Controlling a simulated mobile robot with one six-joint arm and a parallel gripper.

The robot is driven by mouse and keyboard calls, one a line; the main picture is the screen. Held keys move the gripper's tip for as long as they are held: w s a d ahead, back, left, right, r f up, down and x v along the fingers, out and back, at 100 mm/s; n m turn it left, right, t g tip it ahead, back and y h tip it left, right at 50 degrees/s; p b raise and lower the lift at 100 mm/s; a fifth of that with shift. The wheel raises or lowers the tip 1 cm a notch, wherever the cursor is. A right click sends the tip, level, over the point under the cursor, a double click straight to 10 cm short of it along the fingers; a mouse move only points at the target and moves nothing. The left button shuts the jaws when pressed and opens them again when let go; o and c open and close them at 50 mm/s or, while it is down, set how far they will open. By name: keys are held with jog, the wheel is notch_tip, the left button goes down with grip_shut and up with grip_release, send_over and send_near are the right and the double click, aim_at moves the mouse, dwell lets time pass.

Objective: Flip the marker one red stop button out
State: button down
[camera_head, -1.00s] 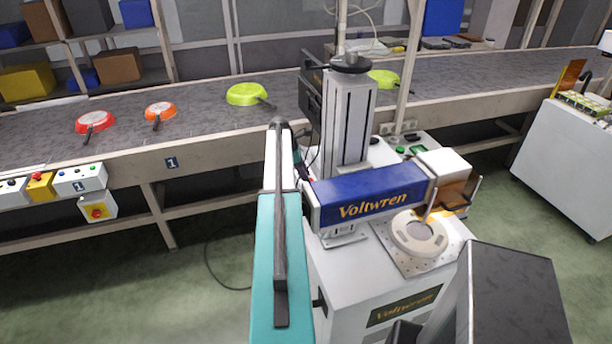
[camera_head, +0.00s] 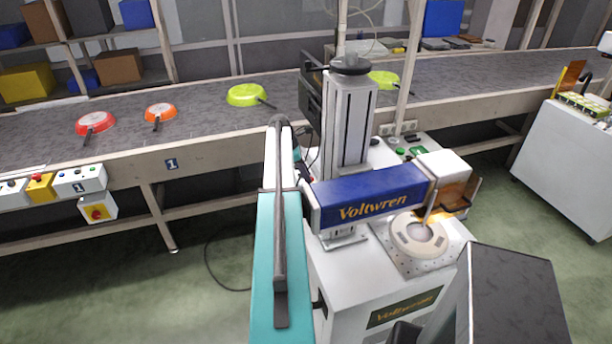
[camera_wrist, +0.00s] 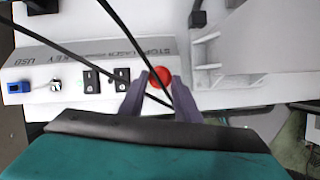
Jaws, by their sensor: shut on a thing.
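The red stop button (camera_wrist: 161,75) shows in the wrist view on the marker's white control panel (camera_wrist: 72,72), beside printed words that include STOP, KEY and USB. My gripper (camera_wrist: 160,84) has its two purple-grey fingers on either side of the button and is shut on it. The fingers hide part of its sides, so I cannot tell how far out it stands. In the head view the marker (camera_head: 345,235) is a white cabinet with a blue Voltwren arm (camera_head: 372,199). My own arm hides the button and my gripper there.
Black switches (camera_wrist: 92,81), a key switch (camera_wrist: 55,86) and a blue USB port (camera_wrist: 17,87) sit left of the button. Two dark cables (camera_wrist: 131,35) cross the wrist view near my fingers. A conveyor (camera_head: 210,125) with several pans runs behind the marker.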

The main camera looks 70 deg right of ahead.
jog(key=c, duration=1.3)
grip_release()
jog(key=shift+r, duration=0.25)
jog(key=shift+f, duration=0.1)
jog(key=b+v, duration=0.4)
jog(key=v, duration=0.9)
jog(key=shift+w+r, duration=0.25)
jog(key=shift+r, duration=0.1)
jog(key=shift+a, duration=0.15)
